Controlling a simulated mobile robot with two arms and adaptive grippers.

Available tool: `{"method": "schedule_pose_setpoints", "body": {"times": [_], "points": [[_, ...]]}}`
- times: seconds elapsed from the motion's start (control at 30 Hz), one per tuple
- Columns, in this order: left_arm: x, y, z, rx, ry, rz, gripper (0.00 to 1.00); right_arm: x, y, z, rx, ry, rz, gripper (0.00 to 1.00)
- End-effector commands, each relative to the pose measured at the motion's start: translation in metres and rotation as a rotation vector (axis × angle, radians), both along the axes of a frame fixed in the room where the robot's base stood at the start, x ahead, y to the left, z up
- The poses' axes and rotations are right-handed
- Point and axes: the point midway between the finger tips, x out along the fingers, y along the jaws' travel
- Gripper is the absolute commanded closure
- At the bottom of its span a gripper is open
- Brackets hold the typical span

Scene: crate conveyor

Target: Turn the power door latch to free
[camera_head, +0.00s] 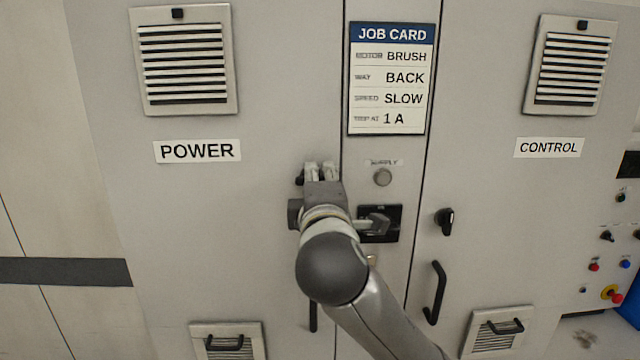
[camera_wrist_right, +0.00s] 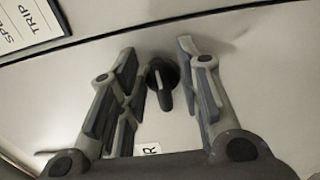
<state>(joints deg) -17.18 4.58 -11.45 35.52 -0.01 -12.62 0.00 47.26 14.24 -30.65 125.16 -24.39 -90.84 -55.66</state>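The power door (camera_head: 200,250) is the grey cabinet door under the POWER label, on the left in the head view. Its latch shows in the right wrist view as a black round knob with a short lever (camera_wrist_right: 161,84), the lever pointing down in that picture. In the head view the latch is almost wholly hidden behind my right gripper (camera_head: 320,168). My right gripper (camera_wrist_right: 155,62) is open, with one finger on each side of the latch. A gap shows between the latch and each finger. My left gripper is not in view.
A black door handle (camera_head: 313,316) stands below my right gripper. A job card (camera_head: 390,85) hangs above.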

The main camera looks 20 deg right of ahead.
Motion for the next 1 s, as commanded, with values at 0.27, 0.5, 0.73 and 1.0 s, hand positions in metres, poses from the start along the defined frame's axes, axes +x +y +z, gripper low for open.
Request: {"method": "schedule_pose_setpoints", "body": {"times": [0.27, 0.5, 0.73, 1.0], "points": [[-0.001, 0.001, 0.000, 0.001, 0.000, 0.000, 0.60, -0.001, 0.000, 0.000, 0.000, -0.001, 0.000, 0.66], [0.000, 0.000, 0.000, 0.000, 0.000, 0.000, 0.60, -0.025, 0.009, 0.001, 0.000, -0.002, 0.004, 0.66], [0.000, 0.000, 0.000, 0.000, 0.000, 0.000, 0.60, -0.073, 0.022, 0.001, 0.001, -0.003, 0.005, 0.66], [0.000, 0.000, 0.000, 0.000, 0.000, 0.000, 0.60, -0.110, 0.032, 0.001, 0.000, -0.002, 0.002, 0.66]]}}
